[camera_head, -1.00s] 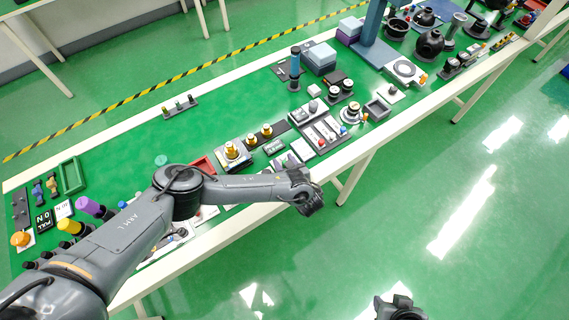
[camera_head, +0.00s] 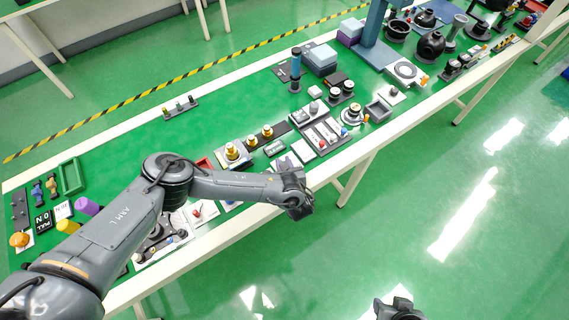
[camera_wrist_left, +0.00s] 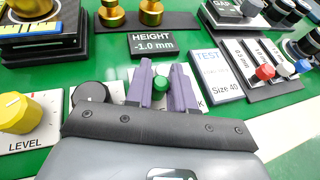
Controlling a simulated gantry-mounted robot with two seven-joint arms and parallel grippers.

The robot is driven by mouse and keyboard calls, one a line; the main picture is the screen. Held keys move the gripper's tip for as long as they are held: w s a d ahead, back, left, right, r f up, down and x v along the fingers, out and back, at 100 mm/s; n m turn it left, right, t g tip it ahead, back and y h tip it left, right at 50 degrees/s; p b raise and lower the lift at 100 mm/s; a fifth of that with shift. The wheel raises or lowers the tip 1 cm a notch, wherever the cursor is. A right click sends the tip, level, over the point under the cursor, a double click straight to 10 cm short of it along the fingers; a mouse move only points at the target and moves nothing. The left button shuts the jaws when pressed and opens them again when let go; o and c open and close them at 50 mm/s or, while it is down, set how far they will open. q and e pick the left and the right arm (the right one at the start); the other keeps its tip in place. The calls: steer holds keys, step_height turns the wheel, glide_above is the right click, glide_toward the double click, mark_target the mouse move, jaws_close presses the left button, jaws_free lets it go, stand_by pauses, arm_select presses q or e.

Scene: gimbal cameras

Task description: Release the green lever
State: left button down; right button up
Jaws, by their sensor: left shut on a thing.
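The green lever shows as a round green knob (camera_wrist_left: 161,83) in the left wrist view, low in the middle. My left gripper (camera_wrist_left: 162,68) has its two purple fingers on either side of the knob and is shut on it. The lever's base is mostly hidden by the gripper body. In the head view my left gripper (camera_head: 299,208) is at the near edge of the bench, and the green lever cannot be made out there. A dark part of my right arm (camera_head: 398,308) shows at the bottom edge, too little to judge its jaw.
A "HEIGHT -1.0 mm" display (camera_wrist_left: 153,45) stands just beyond the fingers. A "TEST Size 40" plate (camera_wrist_left: 218,78) and a panel with red, white and blue levers (camera_wrist_left: 264,72) lie to the right. A yellow "LEVEL" knob (camera_wrist_left: 18,113) is at left.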

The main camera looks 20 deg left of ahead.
arm_select(q)
steer(key=c, duration=1.1)
jaws_free()
steer(key=shift+o, duration=0.2)
steer(key=shift+s+d+r, duration=0.2)
steer(key=shift+s+d, duration=0.05)
steer(key=shift+s, duration=0.2)
steer(key=p+v, duration=0.2)
steer(key=v, duration=0.6)
steer(key=shift+s+d+r+p, duration=0.2)
steer(key=shift+s+p, duration=0.1)
steer(key=shift+s+d+r, duration=0.15)
steer(key=shift+s+d, duration=0.1)
steer(key=shift+s, duration=0.1)
